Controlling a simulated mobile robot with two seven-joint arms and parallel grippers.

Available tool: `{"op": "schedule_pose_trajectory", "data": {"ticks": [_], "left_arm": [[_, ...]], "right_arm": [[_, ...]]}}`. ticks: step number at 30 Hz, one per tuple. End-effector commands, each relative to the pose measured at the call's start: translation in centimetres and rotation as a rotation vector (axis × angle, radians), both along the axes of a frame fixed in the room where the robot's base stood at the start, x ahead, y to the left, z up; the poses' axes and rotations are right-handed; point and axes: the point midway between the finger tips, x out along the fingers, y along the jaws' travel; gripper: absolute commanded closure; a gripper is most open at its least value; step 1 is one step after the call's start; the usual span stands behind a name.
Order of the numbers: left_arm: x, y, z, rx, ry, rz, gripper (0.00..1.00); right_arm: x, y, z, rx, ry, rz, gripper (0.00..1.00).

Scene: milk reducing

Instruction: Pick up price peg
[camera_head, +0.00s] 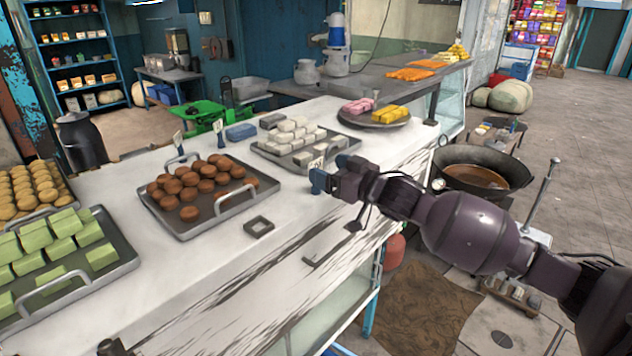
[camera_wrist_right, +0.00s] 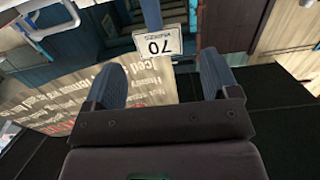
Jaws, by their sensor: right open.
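A price peg (camera_wrist_right: 158,40) with a white card reading 70 shows upside down in the right wrist view, on a blue upright post. It lies just beyond the gap between the fingertips, and the fingers do not clasp it. In the head view a small white card, the price peg (camera_head: 316,163), stands at the near edge of the tray of white sweets, right by the fingertips. My right gripper (camera_head: 331,173) is open and empty; its two blue-grey fingers stand apart in the wrist view (camera_wrist_right: 161,80).
Trays of brown sweets (camera_head: 247,208), white sweets (camera_head: 339,127) and green sweets (camera_head: 125,262) stand on the white counter (camera_head: 180,285). Other price pegs (camera_head: 178,139) stand behind the brown sweets. A small dark square frame (camera_head: 258,227) lies on the counter. A large pan (camera_head: 503,160) stands at right.

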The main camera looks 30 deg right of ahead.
Motion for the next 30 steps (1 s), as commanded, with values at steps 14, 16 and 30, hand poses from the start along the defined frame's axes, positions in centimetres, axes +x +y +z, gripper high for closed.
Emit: {"op": "schedule_pose_trajectory", "data": {"ticks": [14,16,30], "left_arm": [[-0.1,0.1,0.6,0.001,0.004,0.0,0.57],[-0.2,0.1,0.5,0.001,0.006,0.0,0.57],[-0.3,0.1,0.4,0.002,0.008,0.001,0.57]], "right_arm": [[4.3,1.5,-0.2,-0.002,-0.001,0.0,0.19],[4.3,1.6,-0.2,-0.002,-0.001,0.0,0.19],[4.2,1.5,-0.2,-0.002,-0.001,0.0,0.71]]}}
